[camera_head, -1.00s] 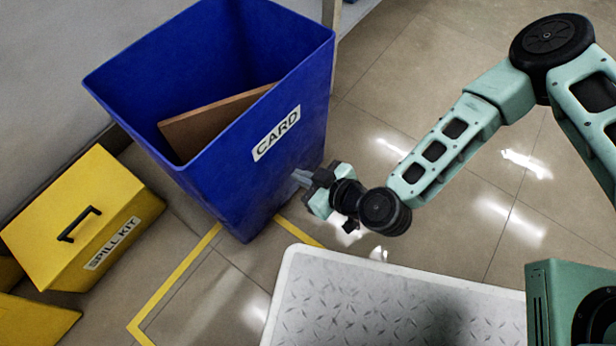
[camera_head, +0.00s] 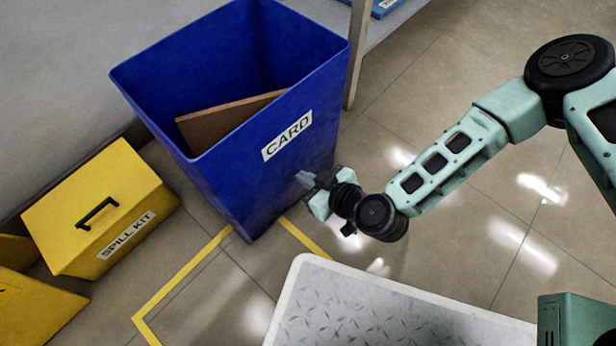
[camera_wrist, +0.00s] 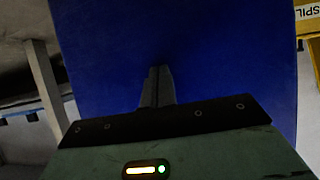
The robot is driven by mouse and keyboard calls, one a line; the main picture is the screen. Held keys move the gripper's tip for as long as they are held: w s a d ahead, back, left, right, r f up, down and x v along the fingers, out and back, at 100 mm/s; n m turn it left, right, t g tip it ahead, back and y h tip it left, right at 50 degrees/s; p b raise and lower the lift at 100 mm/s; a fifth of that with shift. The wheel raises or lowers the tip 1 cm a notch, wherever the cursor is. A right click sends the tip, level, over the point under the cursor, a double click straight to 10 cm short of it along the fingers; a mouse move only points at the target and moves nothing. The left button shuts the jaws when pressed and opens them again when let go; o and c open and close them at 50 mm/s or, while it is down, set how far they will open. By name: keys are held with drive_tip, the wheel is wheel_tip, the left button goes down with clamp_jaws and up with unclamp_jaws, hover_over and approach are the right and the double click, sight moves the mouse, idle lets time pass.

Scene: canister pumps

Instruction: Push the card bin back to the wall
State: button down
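The blue card bin (camera_head: 250,190), labelled CARD, stands upright on the floor near the grey wall, with a brown cardboard sheet (camera_head: 222,118) inside. My gripper (camera_head: 306,180) is low at the bin's near right face, fingertips at or very close to the surface. In the wrist view, the bin's blue face (camera_wrist: 220,60) fills most of the picture, and my gripper (camera_wrist: 157,72) has its two fingers together with nothing between them. Exact contact is hard to tell. The bin's far base is hidden.
A yellow spill kit box (camera_head: 100,210) stands close left of the bin. Yellow floor lines (camera_head: 185,270) run out from its base. A table leg (camera_head: 355,55) stands just behind its right side. A metal tread-plate platform (camera_head: 380,310) lies in front. Tiled floor is clear at right.

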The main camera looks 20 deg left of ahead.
sight(297, 168)
drive_tip(key=shift+w+a+p, duration=0.1)
drive_tip(key=shift+w+a, duration=0.25)
drive_tip(key=shift+a, duration=0.4)
drive_tip(key=shift+w+a+p, duration=0.1)
drive_tip(key=shift+w+a, duration=0.3)
drive_tip(key=shift+a, duration=0.35)
drive_tip(key=shift+w+a+p, duration=0.1)
drive_tip(key=shift+w+a, duration=0.25)
drive_tip(key=shift+a, duration=0.4)
drive_tip(key=shift+w+a, duration=0.35)
drive_tip(key=shift+a, duration=0.4)
drive_tip(key=shift+w+a, duration=0.35)
drive_tip(key=shift+a, duration=0.4)
drive_tip(key=shift+w+a, duration=0.35)
drive_tip(key=shift+a, duration=0.4)
drive_tip(key=shift+w+a+b, duration=0.2)
drive_tip(key=shift+w+a, duration=0.15)
drive_tip(key=shift+a, duration=0.4)
drive_tip(key=shift+w+a+b, duration=0.15)
drive_tip(key=shift+w+a, duration=0.2)
drive_tip(key=shift+a, duration=0.4)
drive_tip(key=shift+w+a+b, duration=0.2)
drive_tip(key=shift+w+a, duration=0.15)
drive_tip(key=shift+a, duration=0.4)
